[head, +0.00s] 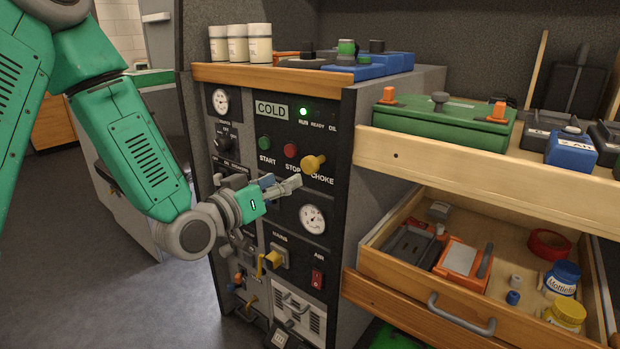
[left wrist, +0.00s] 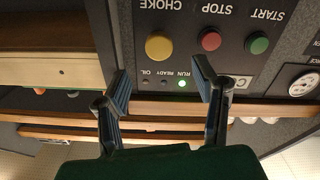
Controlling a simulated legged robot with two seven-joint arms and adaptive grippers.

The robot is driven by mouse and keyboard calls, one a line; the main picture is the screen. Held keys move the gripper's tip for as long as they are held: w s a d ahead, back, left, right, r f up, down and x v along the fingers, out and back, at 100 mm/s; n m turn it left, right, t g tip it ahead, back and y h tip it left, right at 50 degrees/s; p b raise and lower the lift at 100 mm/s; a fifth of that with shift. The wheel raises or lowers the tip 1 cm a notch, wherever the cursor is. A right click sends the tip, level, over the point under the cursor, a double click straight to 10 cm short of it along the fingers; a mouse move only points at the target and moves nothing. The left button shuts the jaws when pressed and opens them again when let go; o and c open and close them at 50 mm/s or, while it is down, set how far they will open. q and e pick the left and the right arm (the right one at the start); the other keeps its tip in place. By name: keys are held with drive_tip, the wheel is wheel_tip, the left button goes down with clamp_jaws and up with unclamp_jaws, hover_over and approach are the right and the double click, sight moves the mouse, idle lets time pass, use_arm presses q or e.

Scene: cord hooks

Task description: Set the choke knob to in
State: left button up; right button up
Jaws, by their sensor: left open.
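The choke knob (head: 313,163) is a round yellow knob standing out from the dark panel, above the CHOKE label. In the left wrist view, which is upside down, the choke knob (left wrist: 158,45) shows face-on. My left gripper (head: 294,185) is just below and left of the knob in the head view. In the left wrist view my left gripper (left wrist: 162,82) is open, its two fingers apart with nothing between them. The knob shows beyond the fingertips and appears apart from them. My right gripper is not in view.
The red stop button (head: 290,151) and green start button (head: 264,143) sit left of the knob. A green run light (head: 304,111) is lit above. A gauge (head: 312,219) is below. A wooden shelf (head: 385,154) and an open drawer (head: 375,240) jut out at right.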

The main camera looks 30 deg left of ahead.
sight(307, 167)
use_arm(q)
drive_tip(key=w, duration=0.3)
drive_tip(key=w+b, duration=0.1)
drive_tip(key=w, duration=0.5)
drive_tip(key=shift+d+b, duration=0.4)
clamp_jaws()
